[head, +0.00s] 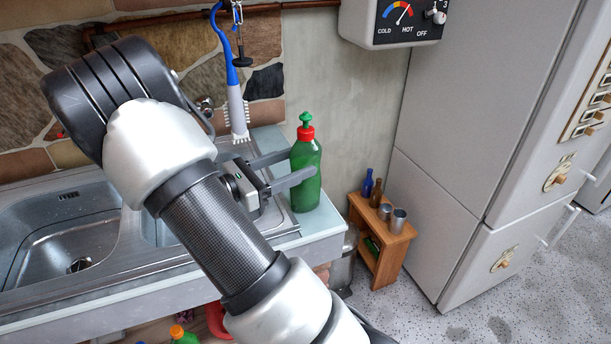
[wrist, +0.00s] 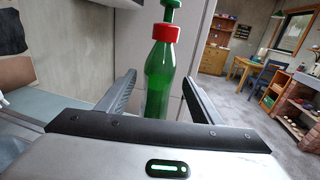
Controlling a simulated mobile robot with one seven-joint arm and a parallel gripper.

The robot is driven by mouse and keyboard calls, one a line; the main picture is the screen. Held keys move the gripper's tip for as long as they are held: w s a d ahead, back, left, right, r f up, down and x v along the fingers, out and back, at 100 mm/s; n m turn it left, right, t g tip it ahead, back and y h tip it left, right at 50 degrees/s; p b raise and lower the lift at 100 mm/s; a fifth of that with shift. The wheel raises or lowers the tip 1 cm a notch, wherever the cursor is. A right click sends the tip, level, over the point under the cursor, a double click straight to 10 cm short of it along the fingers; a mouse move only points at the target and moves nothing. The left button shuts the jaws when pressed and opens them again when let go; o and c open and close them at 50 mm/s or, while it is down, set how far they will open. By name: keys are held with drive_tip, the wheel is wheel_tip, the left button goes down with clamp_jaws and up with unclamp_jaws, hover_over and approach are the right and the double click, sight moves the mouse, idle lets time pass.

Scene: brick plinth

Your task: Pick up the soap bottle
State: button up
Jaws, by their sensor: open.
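The soap bottle (head: 306,178) is green with a red collar and a green pump top. It stands upright at the right end of the sink counter (head: 318,228). My gripper (head: 302,166) is open, with its two fingers reaching to either side of the bottle. In the wrist view the bottle (wrist: 159,75) stands between the open fingers of my gripper (wrist: 160,82), with a gap visible on each side. The bottle's lower part is hidden behind the gripper body in the wrist view.
A steel sink (head: 68,235) lies at the left. A blue-handled brush (head: 236,100) hangs near the gripper. A water heater (head: 390,22) is on the wall above. A small wooden shelf (head: 381,238) with bottles and cups stands right of the counter, beside a white fridge (head: 470,120).

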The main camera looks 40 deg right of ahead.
sight(306, 157)
drive_tip(key=d, duration=0.4)
drive_tip(key=shift+r, duration=0.1)
drive_tip(key=shift+a+r, duration=0.1)
clamp_jaws()
